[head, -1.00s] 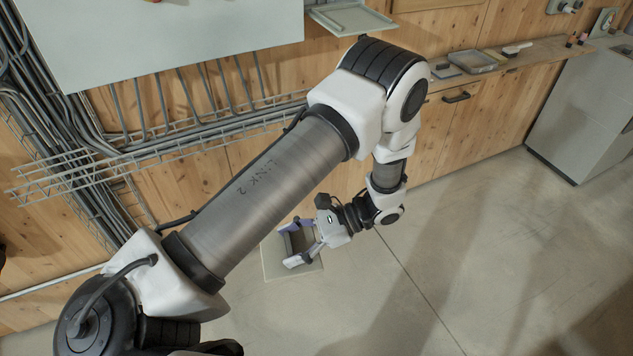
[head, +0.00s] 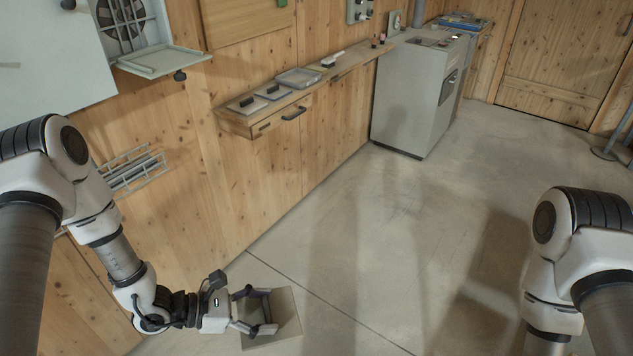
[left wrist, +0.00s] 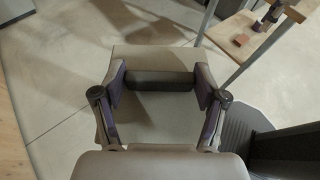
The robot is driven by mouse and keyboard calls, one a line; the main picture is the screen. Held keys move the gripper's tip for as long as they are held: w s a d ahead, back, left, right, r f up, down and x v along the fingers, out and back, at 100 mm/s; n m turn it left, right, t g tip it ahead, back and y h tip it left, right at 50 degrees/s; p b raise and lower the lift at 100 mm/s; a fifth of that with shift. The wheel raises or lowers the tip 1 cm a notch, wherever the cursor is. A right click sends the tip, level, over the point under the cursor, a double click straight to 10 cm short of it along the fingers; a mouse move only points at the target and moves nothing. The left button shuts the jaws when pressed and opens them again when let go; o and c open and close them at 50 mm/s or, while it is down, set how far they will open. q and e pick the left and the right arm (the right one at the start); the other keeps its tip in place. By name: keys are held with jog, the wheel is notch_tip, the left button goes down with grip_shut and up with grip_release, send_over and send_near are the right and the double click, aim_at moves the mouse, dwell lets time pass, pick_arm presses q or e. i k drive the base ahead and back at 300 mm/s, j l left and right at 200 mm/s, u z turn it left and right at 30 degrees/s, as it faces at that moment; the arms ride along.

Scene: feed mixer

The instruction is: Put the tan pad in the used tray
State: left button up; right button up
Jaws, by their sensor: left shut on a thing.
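The tan pad (head: 287,316) is a flat square slab, low over the floor at the bottom of the head view. My left gripper (head: 262,310) is shut on it. In the left wrist view the tan pad (left wrist: 155,56) extends beyond the fingers, with a dark bar between them; the gripper (left wrist: 160,85) covers part of it. A shallow grey tray (head: 298,78) sits on the wooden wall shelf, far from the gripper; I cannot tell whether it is the used tray.
An open hatch flap (head: 162,61) juts out below a fan at upper left. A grey cabinet (head: 410,105) stands beyond the shelf. The middle floor (head: 370,230) is clear.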

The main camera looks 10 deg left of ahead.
aim_at(299, 80)
jog(key=i+l+u, duration=0.1)
jog(key=u, duration=0.25)
jog(key=i+l+u, duration=0.2)
jog(key=u, duration=0.15)
jog(key=i+l+u, duration=0.2)
jog(key=u, duration=0.15)
jog(key=i+l, duration=0.25)
jog(key=i+l+u, duration=0.15)
jog(key=l, duration=0.35)
jog(key=i+l, duration=0.25)
jog(key=i+l+u, duration=0.15)
jog(key=l, duration=0.35)
jog(key=i+l, duration=0.25)
jog(key=l, duration=0.15)
jog(key=i+l+u, duration=0.15)
jog(key=l, duration=0.3)
jog(key=i+l, duration=0.2)
jog(key=l, duration=0.2)
jog(key=i+l+u, duration=0.15)
jog(key=l, duration=0.3)
